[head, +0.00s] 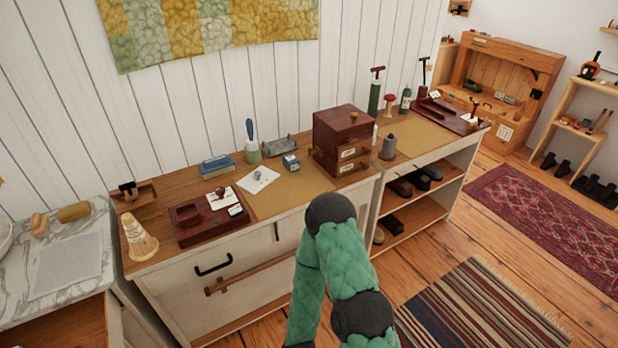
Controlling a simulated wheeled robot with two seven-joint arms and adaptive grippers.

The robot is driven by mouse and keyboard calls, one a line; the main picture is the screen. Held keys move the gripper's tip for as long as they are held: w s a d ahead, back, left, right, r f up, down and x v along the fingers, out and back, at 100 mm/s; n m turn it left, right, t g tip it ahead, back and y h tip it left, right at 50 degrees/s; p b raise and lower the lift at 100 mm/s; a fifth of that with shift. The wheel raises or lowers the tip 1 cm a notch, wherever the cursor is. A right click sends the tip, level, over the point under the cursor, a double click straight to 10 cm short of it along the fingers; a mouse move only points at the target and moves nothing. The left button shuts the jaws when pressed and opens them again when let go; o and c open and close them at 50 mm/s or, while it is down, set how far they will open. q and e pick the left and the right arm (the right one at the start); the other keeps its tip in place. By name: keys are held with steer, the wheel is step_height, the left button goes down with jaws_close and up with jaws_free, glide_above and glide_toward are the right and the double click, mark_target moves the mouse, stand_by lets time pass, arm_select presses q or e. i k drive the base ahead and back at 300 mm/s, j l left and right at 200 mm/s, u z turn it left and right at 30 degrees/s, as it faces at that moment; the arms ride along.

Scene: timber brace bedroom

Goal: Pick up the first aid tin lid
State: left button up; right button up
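I cannot pick out a first aid tin lid for sure at this size. On the wooden bench top are a low grey metal piece (280,146) at the back and a small blue box with a white label (291,163) in front of it. A flat blue item (217,166) lies to their left. One green-sleeved arm of mine rises from the bottom middle in front of the bench. No gripper shows in the head view.
A dark red drawer box (343,135) stands mid-bench. A dark wooden tray (208,222), a striped cone (138,238) and a blue-handled item in a green pot (251,145) stand left of it. A green pump (374,96) and bottle stand right. Rugs cover open floor at right.

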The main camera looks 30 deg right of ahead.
mark_target(254, 183)
steer(key=i+j+z, duration=0.1)
steer(key=i+z, duration=0.25)
steer(key=i+j+z, duration=0.15)
steer(key=z, duration=0.25)
steer(key=i+j+z, duration=0.35)
steer(key=k+l+u, duration=0.2)
steer(key=k+l, duration=0.15)
steer(key=k, duration=0.2)
steer(key=u, duration=2.3)
steer(key=k+l, duration=0.1)
steer(key=l, duration=0.25)
steer(key=k+l+z, duration=0.15)
steer(key=l, duration=0.15)
steer(key=k+l, duration=0.1)
steer(key=l, duration=0.25)
steer(key=k+l+z, duration=0.1)
steer(key=l, duration=0.25)
